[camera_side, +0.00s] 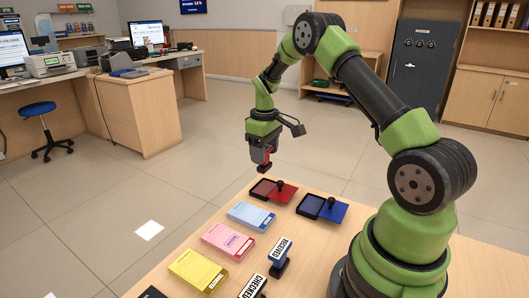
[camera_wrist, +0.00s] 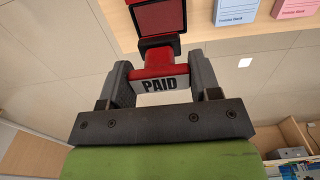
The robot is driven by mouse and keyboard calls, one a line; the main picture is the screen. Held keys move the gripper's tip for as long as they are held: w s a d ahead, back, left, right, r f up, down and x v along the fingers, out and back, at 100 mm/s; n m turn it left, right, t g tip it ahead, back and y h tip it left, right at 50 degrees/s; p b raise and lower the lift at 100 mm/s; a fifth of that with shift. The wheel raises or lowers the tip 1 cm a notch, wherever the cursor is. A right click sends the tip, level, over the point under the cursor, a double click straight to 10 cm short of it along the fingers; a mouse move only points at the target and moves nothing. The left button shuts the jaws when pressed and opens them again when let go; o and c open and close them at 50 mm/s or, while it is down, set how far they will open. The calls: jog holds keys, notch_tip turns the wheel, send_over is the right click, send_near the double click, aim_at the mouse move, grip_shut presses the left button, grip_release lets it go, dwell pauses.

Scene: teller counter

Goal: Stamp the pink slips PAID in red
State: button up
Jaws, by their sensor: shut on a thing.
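My gripper (camera_side: 262,158) is shut on the red PAID stamp (camera_side: 265,168), which it holds in the air near the counter's far edge. In the wrist view the gripper (camera_wrist: 158,80) has a finger on each side of the stamp (camera_wrist: 160,57), and its PAID label faces the camera. The red ink pad (camera_side: 264,187) lies open just below, its red lid to the right. The pink slips (camera_side: 228,239) lie in a stack between blue slips (camera_side: 251,215) and yellow slips (camera_side: 198,270). A dark mark shows on the top pink slip, too small to read.
A blue ink pad (camera_side: 311,205) lies open right of the red one. A RECEIVED stamp (camera_side: 280,257) and a CHECKED stamp (camera_side: 252,287) stand near the front. The counter (camera_side: 322,240) has bare wood between the pads and my base.

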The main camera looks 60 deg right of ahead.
jog(key=shift+a, duration=0.1)
jog(key=w+a, duration=0.1)
jog(key=a, duration=0.9)
jog(key=r, duration=0.1)
send_over(221, 234)
jog(key=shift+g+y, duration=0.3)
jog(key=shift+g, duration=0.1)
jog(key=shift+f, duration=2.7)
jog(key=shift+f, duration=0.5)
jog(key=shift+r, duration=0.1)
notch_tip(221, 234, up, 6)
jog(key=shift+f, duration=0.1)
jog(key=shift+d, duration=0.1)
